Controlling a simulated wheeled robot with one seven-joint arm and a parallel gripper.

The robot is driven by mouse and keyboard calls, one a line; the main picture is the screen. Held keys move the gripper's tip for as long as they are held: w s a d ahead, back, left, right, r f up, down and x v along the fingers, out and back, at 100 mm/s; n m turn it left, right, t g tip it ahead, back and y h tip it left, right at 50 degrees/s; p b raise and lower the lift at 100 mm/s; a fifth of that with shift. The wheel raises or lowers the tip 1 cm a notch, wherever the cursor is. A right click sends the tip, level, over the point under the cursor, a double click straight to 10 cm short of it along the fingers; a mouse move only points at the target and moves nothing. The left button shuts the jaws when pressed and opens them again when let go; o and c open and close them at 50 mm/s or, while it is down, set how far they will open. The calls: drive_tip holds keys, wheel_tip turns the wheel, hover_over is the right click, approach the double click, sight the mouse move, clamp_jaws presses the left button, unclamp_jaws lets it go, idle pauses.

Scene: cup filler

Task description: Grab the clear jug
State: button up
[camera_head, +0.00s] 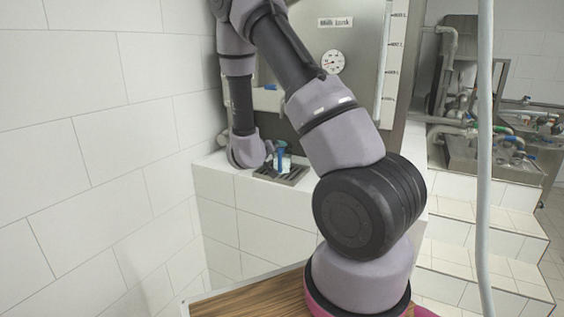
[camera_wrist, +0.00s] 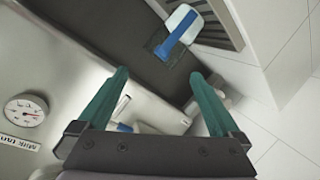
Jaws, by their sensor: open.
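The clear jug (camera_head: 286,163) stands on a drain grate in the head view, with whitish and blue parts showing. In the wrist view the jug (camera_wrist: 181,23) is at the top, with a blue handle (camera_wrist: 177,36) facing my gripper. My gripper (camera_wrist: 158,74) is open, its two green fingers wide apart with nothing between them. The jug lies beyond the fingertips, a little right of the middle of the gap, and apart from them. In the head view the end of my arm is just left of the jug, and my fingers are hard to make out there.
The drain grate (camera_head: 292,175) is set in a white tiled ledge (camera_head: 217,184). A steel milk tank with a dial gauge (camera_head: 333,62) stands behind it. A tiled wall (camera_head: 75,130) is close on the left. A blue-handled tap (camera_wrist: 124,127) is near my fingers.

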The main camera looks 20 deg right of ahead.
sight(279, 151)
drive_tip(key=x, duration=0.9)
drive_tip(key=shift+w+d+f, duration=0.1)
drive_tip(key=shift+w+f, duration=0.25)
clamp_jaws()
idle(1.0)
